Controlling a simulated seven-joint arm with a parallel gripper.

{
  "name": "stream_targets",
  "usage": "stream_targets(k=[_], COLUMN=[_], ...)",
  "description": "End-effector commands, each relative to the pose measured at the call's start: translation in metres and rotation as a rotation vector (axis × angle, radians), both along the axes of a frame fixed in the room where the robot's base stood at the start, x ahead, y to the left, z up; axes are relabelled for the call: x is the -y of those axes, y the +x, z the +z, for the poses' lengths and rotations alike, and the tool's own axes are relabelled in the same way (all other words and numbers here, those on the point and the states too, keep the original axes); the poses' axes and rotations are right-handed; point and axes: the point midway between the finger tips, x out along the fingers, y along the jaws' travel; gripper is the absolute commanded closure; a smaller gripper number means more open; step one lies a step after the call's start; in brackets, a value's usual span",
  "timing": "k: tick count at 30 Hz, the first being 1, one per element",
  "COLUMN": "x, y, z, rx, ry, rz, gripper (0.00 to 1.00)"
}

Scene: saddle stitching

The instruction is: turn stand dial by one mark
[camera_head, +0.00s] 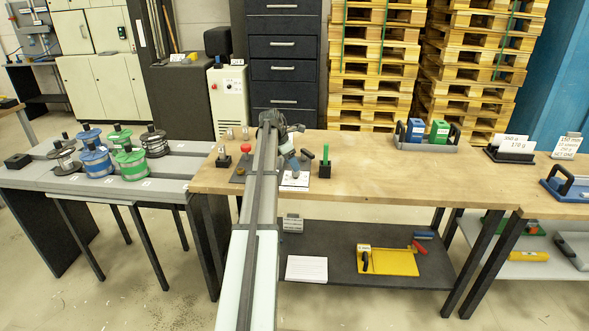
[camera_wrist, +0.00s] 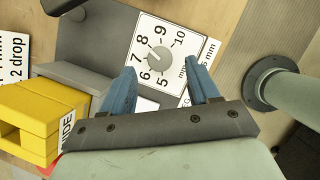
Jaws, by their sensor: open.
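The stand dial is a small round grey knob (camera_wrist: 160,60) on a white plate (camera_wrist: 145,38) with numbers 5 to 10 around it. I cannot read clearly which mark the knob points at. My gripper (camera_wrist: 160,66) is open, its two blue fingers reaching toward the plate with the knob between and slightly beyond the tips in the picture. Nothing is between the fingers, and I cannot tell the height gap to the knob. In the head view my gripper (camera_head: 293,164) is over the bench, and a white plate (camera_head: 295,182) lies below it.
A yellow block (camera_wrist: 40,110) and a grey block (camera_wrist: 75,75) stand left of the fingers. A round grey post base (camera_wrist: 258,85) is at right. On the bench are a green-topped holder (camera_head: 325,163) and a red knob (camera_head: 245,148).

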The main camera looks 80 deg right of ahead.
Motion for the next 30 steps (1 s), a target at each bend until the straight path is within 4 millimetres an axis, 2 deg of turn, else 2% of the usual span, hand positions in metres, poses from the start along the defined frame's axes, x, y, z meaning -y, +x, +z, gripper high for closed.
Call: stream_targets(k=[3, 9, 21, 30], x=[0.003, 0.006, 0.007, 0.007], y=[-0.006, -0.011, -0.012, -0.012], z=[-0.015, -0.030, -0.033, -0.033], rx=[0.000, 0.001, 0.001, 0.001], ry=[0.000, -0.001, -0.001, -0.001], rz=[-0.001, -0.001, -0.001, -0.001], gripper=[0.40, 0.40, 0.41, 0.69])
